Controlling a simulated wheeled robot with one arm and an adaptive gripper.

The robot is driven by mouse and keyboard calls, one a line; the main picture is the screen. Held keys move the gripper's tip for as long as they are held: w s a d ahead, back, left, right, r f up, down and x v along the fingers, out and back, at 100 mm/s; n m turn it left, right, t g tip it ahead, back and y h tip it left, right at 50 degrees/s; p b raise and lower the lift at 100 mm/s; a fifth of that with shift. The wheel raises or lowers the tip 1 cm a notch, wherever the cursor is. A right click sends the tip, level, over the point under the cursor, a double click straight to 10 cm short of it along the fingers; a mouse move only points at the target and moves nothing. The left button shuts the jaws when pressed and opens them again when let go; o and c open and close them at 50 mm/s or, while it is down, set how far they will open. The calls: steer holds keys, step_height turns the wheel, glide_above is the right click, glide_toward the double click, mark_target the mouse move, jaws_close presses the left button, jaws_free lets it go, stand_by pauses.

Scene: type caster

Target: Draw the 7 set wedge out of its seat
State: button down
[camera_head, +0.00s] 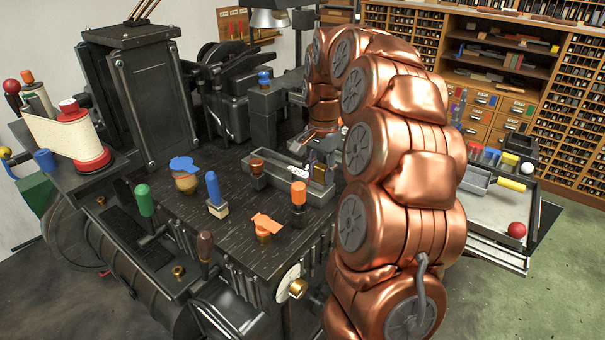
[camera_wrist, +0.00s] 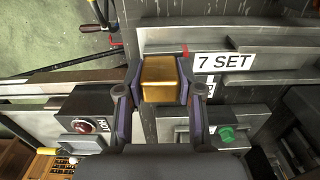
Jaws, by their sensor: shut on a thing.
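The brass-coloured wedge block (camera_wrist: 160,72) shows in the wrist view, just left of a white label reading "7 SET" (camera_wrist: 224,62). My gripper (camera_wrist: 160,96) is shut on it, one dark purple-grey finger on each side. The wedge lies against a grey metal surface; its lower part is hidden, so I cannot tell how deep it sits in its seat.
In the wrist view a box with a red button (camera_wrist: 84,125) is at lower left and a green knob (camera_wrist: 227,134) at lower right. In the head view an orange-topped post (camera_head: 298,193) and a blue-handled post (camera_head: 214,188) stand near the trough (camera_head: 278,172).

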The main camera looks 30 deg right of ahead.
steer(key=shift+s+d+b, duration=0.3)
steer(key=shift+s+b, duration=0.15)
steer(key=shift+s, duration=0.45)
steer(key=shift+s+d+b, duration=0.3)
steer(key=shift+s+b, duration=0.1)
steer(key=shift+s, duration=0.45)
steer(key=c, duration=0.7)
jaws_free()
steer(key=shift+r, duration=0.1)
steer(key=shift+r, duration=5.9)
